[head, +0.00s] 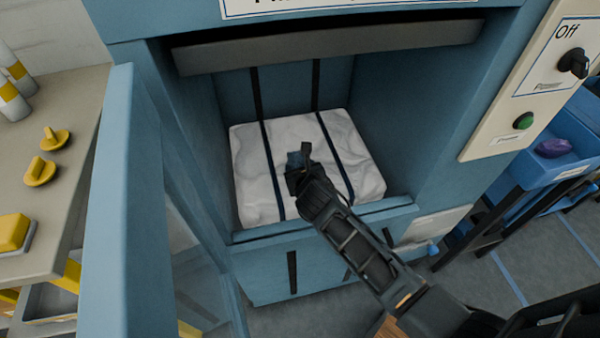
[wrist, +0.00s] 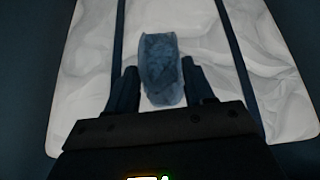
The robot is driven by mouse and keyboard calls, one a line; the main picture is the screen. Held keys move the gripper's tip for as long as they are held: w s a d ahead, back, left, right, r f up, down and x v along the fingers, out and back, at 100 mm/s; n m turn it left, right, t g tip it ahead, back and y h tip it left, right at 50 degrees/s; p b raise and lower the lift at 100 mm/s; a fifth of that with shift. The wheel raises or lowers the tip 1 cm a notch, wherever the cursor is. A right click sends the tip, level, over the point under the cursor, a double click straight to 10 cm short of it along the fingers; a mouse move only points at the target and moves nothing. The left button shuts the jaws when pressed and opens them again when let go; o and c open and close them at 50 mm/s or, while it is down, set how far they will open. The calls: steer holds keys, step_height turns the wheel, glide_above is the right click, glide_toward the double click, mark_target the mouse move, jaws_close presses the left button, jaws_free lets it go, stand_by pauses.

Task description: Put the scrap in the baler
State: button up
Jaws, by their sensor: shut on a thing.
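The baler (head: 200,130) is a blue machine with its front open. Inside it lies a block of white wadding (head: 255,180) with dark straps running over it. My gripper (head: 299,165) reaches into the chamber over the wadding. It is shut on a small blue-grey piece of scrap (head: 293,160). In the wrist view the scrap (wrist: 159,70) sits between the two fingers, above the white wadding (wrist: 85,70). I cannot tell whether the scrap touches the wadding.
The open blue door (head: 128,200) stands at the left of the chamber. A power knob (head: 573,63) marked Off and a green button (head: 523,121) are on the right panel. A blue bin (head: 540,165) with a purple item (head: 553,148) stands at right. Yellow items (head: 40,171) lie on the left bench.

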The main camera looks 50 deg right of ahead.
steer(key=shift+f, duration=0.65)
steer(key=shift+f, duration=0.1)
steer(key=o, duration=1.3)
steer(key=shift+o, duration=0.2)
steer(key=p+v, duration=0.1)
steer(key=v, duration=1.1)
